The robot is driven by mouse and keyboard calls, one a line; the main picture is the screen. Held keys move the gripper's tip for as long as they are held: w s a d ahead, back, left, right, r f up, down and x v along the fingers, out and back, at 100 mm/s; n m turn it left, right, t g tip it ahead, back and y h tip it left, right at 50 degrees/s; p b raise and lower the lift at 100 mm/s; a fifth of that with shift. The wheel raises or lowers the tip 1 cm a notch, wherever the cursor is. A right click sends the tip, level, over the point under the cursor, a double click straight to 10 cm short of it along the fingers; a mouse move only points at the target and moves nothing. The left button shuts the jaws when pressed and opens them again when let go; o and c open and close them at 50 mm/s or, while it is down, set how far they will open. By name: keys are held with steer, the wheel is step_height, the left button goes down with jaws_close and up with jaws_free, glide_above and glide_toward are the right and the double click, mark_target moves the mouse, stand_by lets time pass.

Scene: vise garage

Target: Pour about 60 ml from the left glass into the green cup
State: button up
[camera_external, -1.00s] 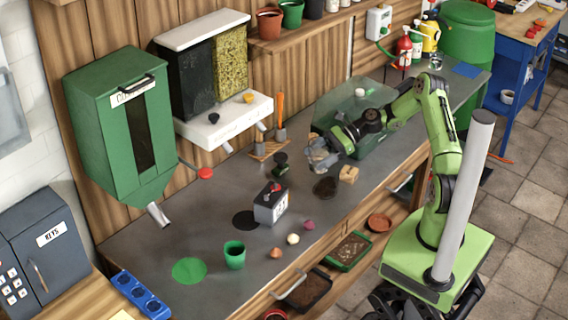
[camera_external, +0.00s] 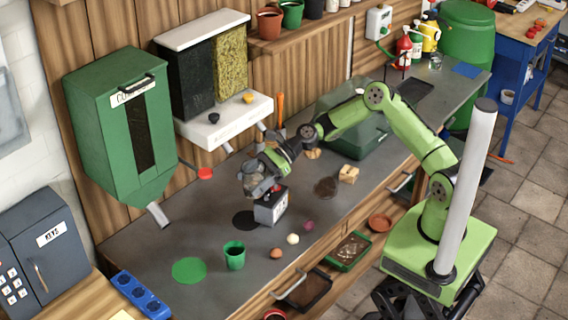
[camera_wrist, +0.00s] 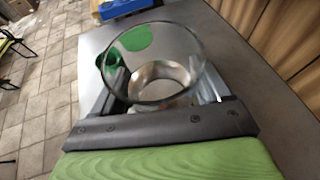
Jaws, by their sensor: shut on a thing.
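My gripper (camera_external: 256,181) is shut on a clear glass (camera_external: 252,187) and holds it above the bench, beside and behind the grey box. In the wrist view the glass (camera_wrist: 152,88) fills the middle, its wide rim towards the camera. Clear liquid seems to lie low in it, but the level is hard to tell. The green cup (camera_external: 235,260) stands upright on the bench, left of and nearer the front than my gripper, apart from the glass. In the wrist view the green cup (camera_wrist: 110,62) shows at the glass's left side. The cup's inside is hard to see.
The grey box (camera_external: 270,208) stands close under the glass. A green disc (camera_external: 189,271) lies left of the cup. Small round items (camera_external: 292,239) lie along the front edge. Another glass (camera_external: 436,62) stands far right. Dispensers (camera_external: 220,125) hang behind.

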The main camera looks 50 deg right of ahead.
steer(key=w+a+f+m+t, duration=0.1)
steer(key=a+f, duration=0.1)
steer(key=a, duration=0.3)
steer(key=w+a+f+t+p, duration=0.1)
steer(key=a+f, duration=0.2)
steer(key=a, duration=0.3)
steer(key=shift+w+a+f+m+h, duration=0.15)
steer(key=shift+w+m+h, duration=0.25)
steer(key=shift+s, duration=0.15)
steer(key=shift+s+a+f+n+t+h+b, duration=0.25)
steer(key=shift+s+f+n+t+b, duration=0.25)
steer(key=shift+f+n, duration=0.2)
steer(key=shift+s+a+f+n+t+h+b, duration=0.25)
steer(key=shift+s+f+n+t+b, duration=0.25)
steer(key=shift+n, duration=0.2)
steer(key=s+r+n+t, duration=0.1)
steer(key=s+a+r+n+t+b, duration=0.1)
steer(key=n, duration=0.1)
steer(key=shift+a+r+h, duration=0.1)
steer(key=shift+r+h, duration=0.2)
steer(key=shift+r, duration=0.05)
steer(key=shift+r+n, duration=0.25)
steer(key=shift+n, duration=0.15)
